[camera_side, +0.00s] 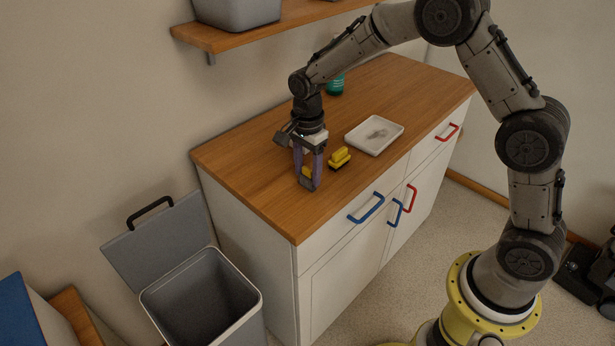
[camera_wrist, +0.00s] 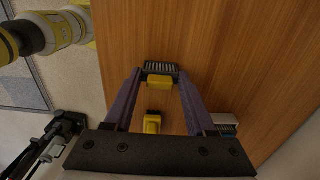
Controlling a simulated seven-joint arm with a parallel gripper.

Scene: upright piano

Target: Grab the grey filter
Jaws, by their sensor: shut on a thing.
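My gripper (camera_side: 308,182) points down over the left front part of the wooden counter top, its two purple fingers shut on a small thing. In the wrist view the gripper (camera_wrist: 160,76) has the grey ridged filter (camera_wrist: 161,67) between its fingertips, with a yellow block (camera_wrist: 160,83) against its near side. In the side view the fingers mostly hide the held thing and only a bit of yellow shows. I cannot tell whether it touches the counter.
A yellow toy-like piece (camera_side: 340,157) lies right of the gripper on the counter (camera_side: 250,160). A white tray (camera_side: 360,146) with a grey patch inside and a green object (camera_side: 336,86) stand farther back. An open grey bin (camera_side: 205,290) stands left of the cabinet.

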